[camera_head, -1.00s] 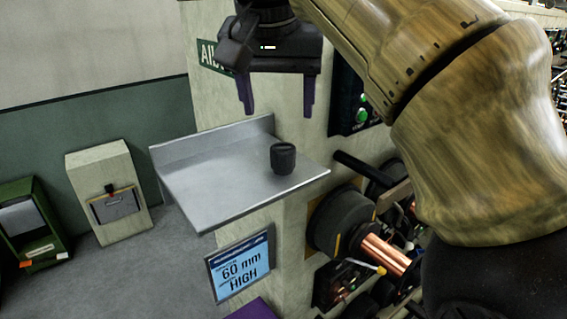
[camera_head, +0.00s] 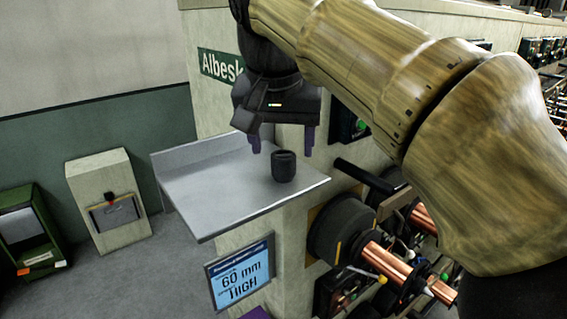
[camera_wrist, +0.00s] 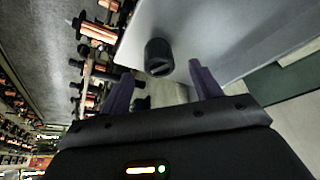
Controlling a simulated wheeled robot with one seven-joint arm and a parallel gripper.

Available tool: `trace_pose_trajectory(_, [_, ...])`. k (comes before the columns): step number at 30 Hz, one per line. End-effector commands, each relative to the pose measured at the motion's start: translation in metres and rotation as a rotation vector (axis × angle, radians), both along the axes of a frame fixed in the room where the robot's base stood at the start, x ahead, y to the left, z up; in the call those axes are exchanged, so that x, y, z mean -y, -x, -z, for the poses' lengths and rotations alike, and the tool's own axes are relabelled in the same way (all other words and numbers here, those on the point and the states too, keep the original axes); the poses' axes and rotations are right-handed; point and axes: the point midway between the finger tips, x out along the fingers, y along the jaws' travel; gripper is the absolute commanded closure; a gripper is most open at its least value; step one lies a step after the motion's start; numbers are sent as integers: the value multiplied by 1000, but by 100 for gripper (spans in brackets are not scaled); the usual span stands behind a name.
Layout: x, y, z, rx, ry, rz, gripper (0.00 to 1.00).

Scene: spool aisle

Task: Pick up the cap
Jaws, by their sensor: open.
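The cap is a small dark, rounded cylinder (camera_head: 284,167) standing upright on a grey metal shelf (camera_head: 215,195), towards its right side. My gripper (camera_head: 282,148) is open, with its purple fingers pointing down over the shelf. In the head view the fingertips appear at about the height of the cap's top, one to each side in the picture; how far in depth they are from it I cannot tell. In the wrist view the cap (camera_wrist: 158,57) shows beyond and between the two open fingers (camera_wrist: 160,85), with nothing held.
The shelf has a raised back edge and is otherwise bare. Black spools and copper rolls (camera_head: 388,262) stick out at the right. A pale box (camera_head: 106,195) and a green unit (camera_head: 28,230) stand on the left.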

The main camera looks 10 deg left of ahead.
Motion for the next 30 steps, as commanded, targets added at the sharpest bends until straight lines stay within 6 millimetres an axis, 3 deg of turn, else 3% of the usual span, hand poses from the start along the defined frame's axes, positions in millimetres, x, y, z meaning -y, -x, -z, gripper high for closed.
trace_pose_trajectory(12, [0, -14, 38, -2, 2, -1, 37])
trace_pose_trajectory(28, [0, -14, 38, -1, 0, -1, 37])
trace_pose_trajectory(30, [0, -14, 38, -1, 0, -1, 50])
